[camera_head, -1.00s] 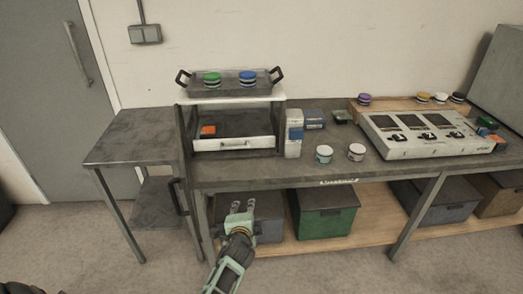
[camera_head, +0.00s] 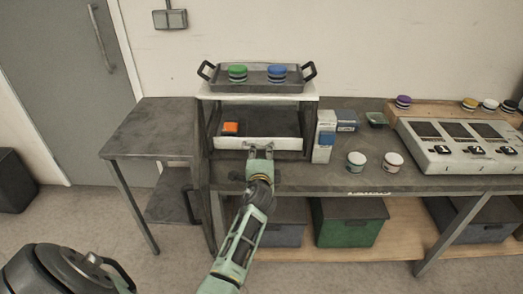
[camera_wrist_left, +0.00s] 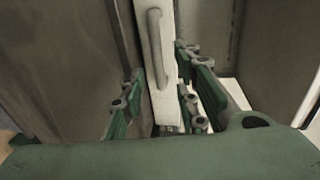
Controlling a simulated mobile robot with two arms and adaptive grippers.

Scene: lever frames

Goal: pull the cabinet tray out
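The cabinet tray (camera_head: 226,143) has a white front and dark inside, and sits in the small open-fronted cabinet on the bench. An orange block (camera_head: 231,127) lies in it at the left. The tray's grey bar handle is partly hidden by my left gripper (camera_head: 260,150) in the head view. The left wrist view shows the handle (camera_wrist_left: 156,48) upright on the white front (camera_wrist_left: 163,100). My left gripper (camera_wrist_left: 160,88) is open there, with fingers apart on either side of the front. Contact with the handle cannot be told. My right gripper is not in view.
A grey tray (camera_head: 257,84) with green and blue round items stands on the cabinet top. A white and blue box (camera_head: 324,140) stands close to the cabinet's right, with two cups (camera_head: 356,161) beyond. A bare side table (camera_head: 155,127) stands at the left.

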